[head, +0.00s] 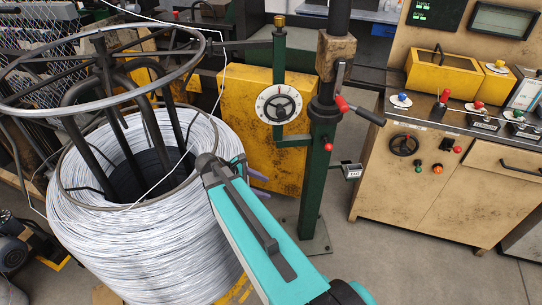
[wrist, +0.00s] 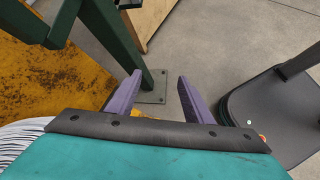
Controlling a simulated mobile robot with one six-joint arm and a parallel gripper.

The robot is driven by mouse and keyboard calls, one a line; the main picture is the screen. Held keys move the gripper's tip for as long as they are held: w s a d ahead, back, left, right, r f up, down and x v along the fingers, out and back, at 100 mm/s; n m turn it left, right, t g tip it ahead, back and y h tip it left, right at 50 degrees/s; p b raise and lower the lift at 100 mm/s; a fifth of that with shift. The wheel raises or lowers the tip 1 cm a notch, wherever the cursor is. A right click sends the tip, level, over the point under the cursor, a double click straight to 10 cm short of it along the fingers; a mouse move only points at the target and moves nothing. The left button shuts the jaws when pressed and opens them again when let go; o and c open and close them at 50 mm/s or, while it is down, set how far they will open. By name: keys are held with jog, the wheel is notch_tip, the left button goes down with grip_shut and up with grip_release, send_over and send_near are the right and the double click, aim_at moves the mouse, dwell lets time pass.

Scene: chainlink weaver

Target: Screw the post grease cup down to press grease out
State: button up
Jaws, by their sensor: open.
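A small brass cup (head: 279,21), which looks like the post grease cup, sits upright on top of a thin green post (head: 279,55) in the head view. A white dial with a dark handwheel (head: 279,104) is fixed lower on that post. My gripper (head: 264,184) is well below the cup and dial, beside the wire coil, and partly hidden by my arm. In the wrist view my gripper (wrist: 159,78) shows two purple fingers spread apart with nothing between them. The cup is not in the wrist view.
A large wire coil (head: 130,240) under a metal ring stands left. A thick green column (head: 318,190) with a red-knobbed lever (head: 360,111) stands right of the dial. A yellow panel (head: 245,140) is behind. A control cabinet (head: 440,185) stands right, with bare floor before it.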

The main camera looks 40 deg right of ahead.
jog(key=s+a+f+m+y+b, duration=0.1)
jog(key=s+a+f, duration=0.25)
jog(key=f, duration=0.35)
jog(key=s+a+f+m+g+y, duration=0.1)
jog(key=s+a+f+m+y, duration=0.15)
jog(key=a+f, duration=0.35)
jog(key=s+a+f+y+b, duration=0.1)
jog(key=s+a+f, duration=0.25)
jog(key=f, duration=0.45)
jog(key=s+a+f+m+g+y+b, duration=0.2)
jog(key=s+a+f+m+y, duration=0.2)
jog(key=s+a+f, duration=0.8)
jog(key=s+f+m, duration=0.1)
jog(key=s+m, duration=0.1)
jog(key=s, duration=0.1)
jog(key=shift+s+f, duration=0.15)
jog(key=shift+f, duration=0.05)
jog(key=shift+a+m, duration=0.1)
jog(key=shift+m, duration=0.15)
jog(key=c, duration=0.4)
jog(key=shift+a, duration=0.1)
